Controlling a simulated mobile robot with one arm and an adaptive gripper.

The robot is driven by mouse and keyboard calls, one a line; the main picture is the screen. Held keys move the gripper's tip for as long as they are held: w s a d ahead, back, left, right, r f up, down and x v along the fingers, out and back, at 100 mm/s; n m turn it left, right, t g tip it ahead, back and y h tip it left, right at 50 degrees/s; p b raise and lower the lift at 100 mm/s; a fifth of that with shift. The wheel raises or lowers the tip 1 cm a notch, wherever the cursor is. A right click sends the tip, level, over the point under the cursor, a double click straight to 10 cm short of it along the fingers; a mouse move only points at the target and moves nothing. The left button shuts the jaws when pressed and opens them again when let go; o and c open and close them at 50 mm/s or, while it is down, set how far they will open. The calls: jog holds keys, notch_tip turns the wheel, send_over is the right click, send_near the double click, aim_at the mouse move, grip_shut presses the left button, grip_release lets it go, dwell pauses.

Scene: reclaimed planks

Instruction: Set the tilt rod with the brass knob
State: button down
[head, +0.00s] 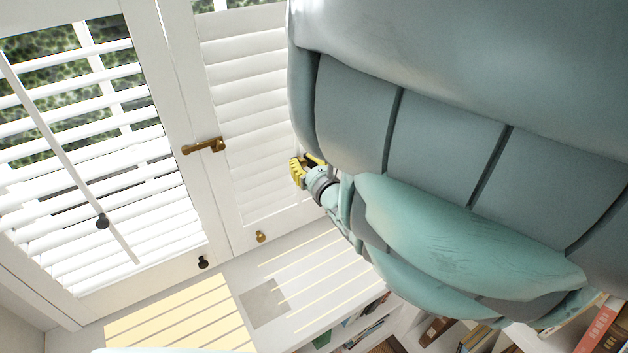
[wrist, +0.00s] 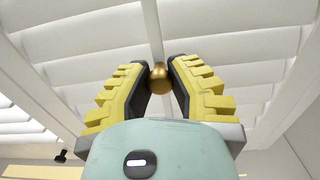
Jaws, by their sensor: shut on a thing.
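My gripper (wrist: 159,78) is shut on the brass knob (wrist: 159,72), which shows between the fingertips in the wrist view. The white tilt rod (wrist: 152,30) runs up from the knob across the slats. In the head view my gripper (head: 303,168) is in front of the right shutter panel (head: 245,90); the held knob and its rod are hidden there. This panel's slats look tilted nearly closed. The left panel (head: 100,140) has open slats and its own tilt rod (head: 60,135) with a dark knob (head: 102,221).
A brass latch handle (head: 204,146) sticks out between the panels. A small brass knob (head: 260,236) and a dark knob (head: 203,262) sit on the lower frames. Books (head: 600,325) stand on shelves at lower right. My arm covers the right side.

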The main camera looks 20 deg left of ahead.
jog(key=shift+d+f, duration=0.1)
jog(key=shift+f, duration=0.35)
jog(key=c, duration=1.2)
grip_release()
jog(key=o, duration=0.4)
jog(key=shift+r, duration=0.1)
